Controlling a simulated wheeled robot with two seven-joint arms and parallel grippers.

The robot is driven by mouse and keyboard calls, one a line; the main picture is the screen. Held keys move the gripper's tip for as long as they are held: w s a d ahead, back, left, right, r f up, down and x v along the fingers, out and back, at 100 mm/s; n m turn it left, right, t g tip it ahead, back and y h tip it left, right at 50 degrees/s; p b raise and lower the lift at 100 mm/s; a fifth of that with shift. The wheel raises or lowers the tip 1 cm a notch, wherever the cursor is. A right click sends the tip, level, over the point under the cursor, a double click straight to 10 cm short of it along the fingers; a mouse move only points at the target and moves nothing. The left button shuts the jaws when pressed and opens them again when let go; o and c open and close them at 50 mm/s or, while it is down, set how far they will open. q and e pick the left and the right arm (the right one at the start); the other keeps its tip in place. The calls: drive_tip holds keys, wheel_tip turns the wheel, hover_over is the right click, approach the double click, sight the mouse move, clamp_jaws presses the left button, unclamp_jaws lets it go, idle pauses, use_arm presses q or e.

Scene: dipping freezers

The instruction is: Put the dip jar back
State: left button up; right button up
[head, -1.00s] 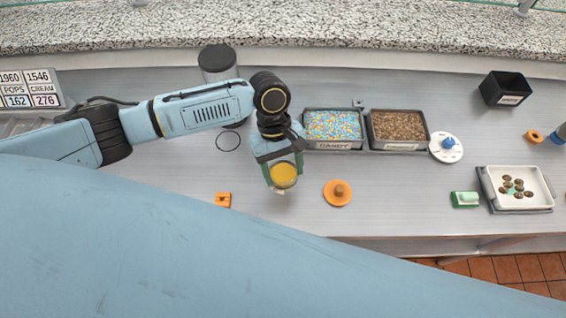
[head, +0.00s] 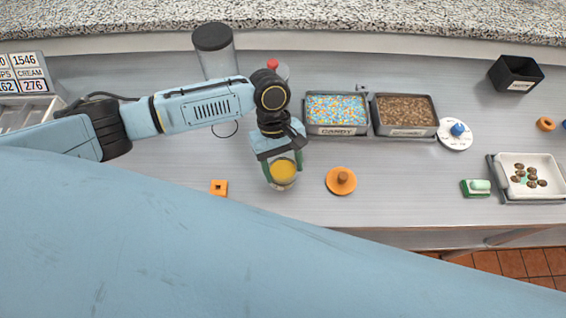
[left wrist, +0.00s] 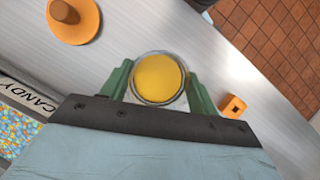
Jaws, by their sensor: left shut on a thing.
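The dip jar (head: 284,174) is a clear round jar with yellow-orange dip in it. My left gripper (head: 283,168) is shut on the jar, with a green finger on each side of it. In the left wrist view the jar (left wrist: 160,78) sits upright between the two fingers, its open top facing the camera. Whether its base touches the counter cannot be told. An orange lid with a brown knob (head: 341,181) lies on the counter just right of the jar. A thin dark ring (head: 225,129) is marked on the counter, partly behind my left arm. My right gripper is not in view.
Behind are a candy tray (head: 336,131), a tray of brown bits (head: 405,131) and a dark-lidded canister (head: 213,38). An orange block (head: 219,187) lies left of the jar. A white tray (head: 549,162) and green block (head: 476,188) stand right. The front counter between is mostly clear.

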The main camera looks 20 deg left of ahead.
sight(283, 158)
use_arm(q)
drive_tip(key=shift+f, duration=0.45)
drive_tip(key=o, duration=1.3)
drive_tip(key=shift+r, duration=0.1)
drive_tip(key=shift+r+p, duration=1.45)
drive_tip(key=shift+p, duration=0.35)
wheel_tip(283, 158, up, 4)
drive_tip(key=shift+f+p, duration=0.1)
drive_tip(key=shift+p, duration=0.9)
